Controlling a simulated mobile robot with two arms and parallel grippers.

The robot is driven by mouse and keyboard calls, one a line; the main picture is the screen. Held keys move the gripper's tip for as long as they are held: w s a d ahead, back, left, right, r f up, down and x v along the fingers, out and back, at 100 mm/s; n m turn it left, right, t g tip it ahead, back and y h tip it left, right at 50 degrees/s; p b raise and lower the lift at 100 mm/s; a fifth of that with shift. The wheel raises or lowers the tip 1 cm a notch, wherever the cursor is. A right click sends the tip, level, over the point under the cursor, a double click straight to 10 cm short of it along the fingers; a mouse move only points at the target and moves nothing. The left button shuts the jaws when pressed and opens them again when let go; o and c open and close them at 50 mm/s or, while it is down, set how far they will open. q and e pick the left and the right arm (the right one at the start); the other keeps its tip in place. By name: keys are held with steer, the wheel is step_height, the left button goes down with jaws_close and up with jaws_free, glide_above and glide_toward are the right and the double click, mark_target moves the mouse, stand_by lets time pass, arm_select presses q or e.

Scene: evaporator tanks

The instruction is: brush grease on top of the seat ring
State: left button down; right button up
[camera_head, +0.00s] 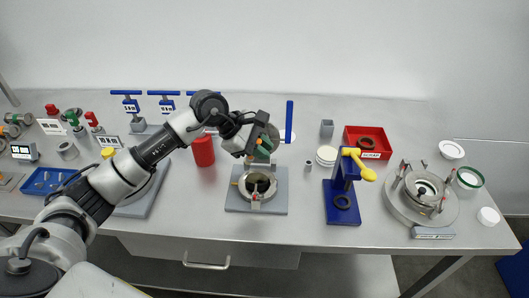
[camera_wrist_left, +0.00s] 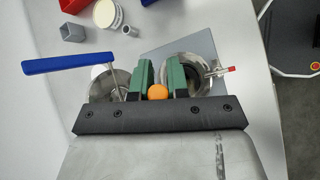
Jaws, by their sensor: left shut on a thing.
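My left gripper (camera_head: 261,152) is above a round metal body (camera_head: 246,192) with a dark opening, which stands on a grey plate. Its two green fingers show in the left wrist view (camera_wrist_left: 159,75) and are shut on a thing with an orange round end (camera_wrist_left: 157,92). The rest of the held thing is hidden by the fingers, so I cannot tell whether brush bristles touch anything. In the wrist view, the metal body's open top (camera_wrist_left: 186,70) lies just right of the fingers. I cannot make out the seat ring clearly. My right gripper is not in view.
A blue-handled item (camera_head: 289,118) stands close behind the gripper. A red cylinder (camera_head: 203,150) is to the left. A blue stand (camera_head: 343,207) with a yellow knob, a red bin (camera_head: 355,136) and a round metal fixture (camera_head: 403,203) are to the right. The table's front strip is clear.

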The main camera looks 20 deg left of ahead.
arm_select(q)
step_height(320, 180, up, 4)
steer(key=shift+a+r+p, duration=0.1)
steer(key=shift+r+p, duration=0.15)
steer(key=shift+p, duration=0.4)
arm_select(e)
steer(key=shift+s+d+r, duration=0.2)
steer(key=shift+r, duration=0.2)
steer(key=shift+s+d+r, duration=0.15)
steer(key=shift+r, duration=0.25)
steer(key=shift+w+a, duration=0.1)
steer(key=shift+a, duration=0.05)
